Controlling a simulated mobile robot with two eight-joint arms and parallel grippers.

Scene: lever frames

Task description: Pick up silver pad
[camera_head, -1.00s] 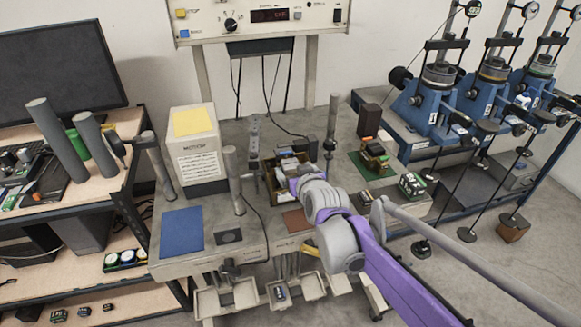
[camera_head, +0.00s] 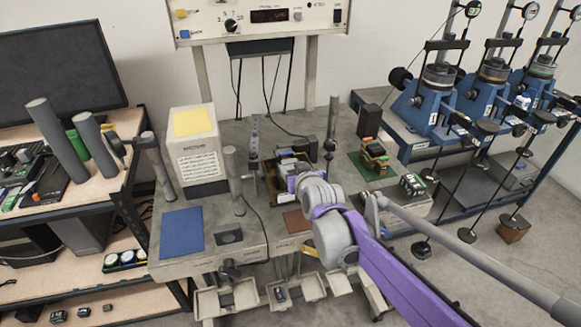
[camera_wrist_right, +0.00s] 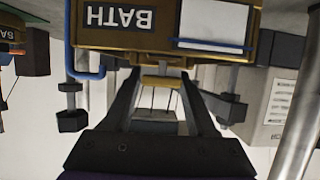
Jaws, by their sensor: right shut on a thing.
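A brown box (camera_wrist_right: 118,45) marked BATH fills the top of the right wrist view, upside down there. In the head view this box (camera_head: 268,190) stands open on the grey bench, with several small things in it. A pale flat piece (camera_wrist_right: 215,22) with a blue edge shows beside the label; I cannot tell whether it is the silver pad. My right gripper (camera_wrist_right: 162,78) is at the box's near edge. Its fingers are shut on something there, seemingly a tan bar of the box. My right gripper in the head view (camera_head: 291,184) is partly hidden by its wrist. My left gripper is not in view.
Upright grey posts (camera_head: 233,180) and (camera_head: 332,130) flank the box. A white block with a yellow top (camera_head: 194,122) and a blue mat (camera_head: 182,231) lie left. A green mat (camera_head: 370,168) with stacked pieces lies right. A thin cable crosses the bench.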

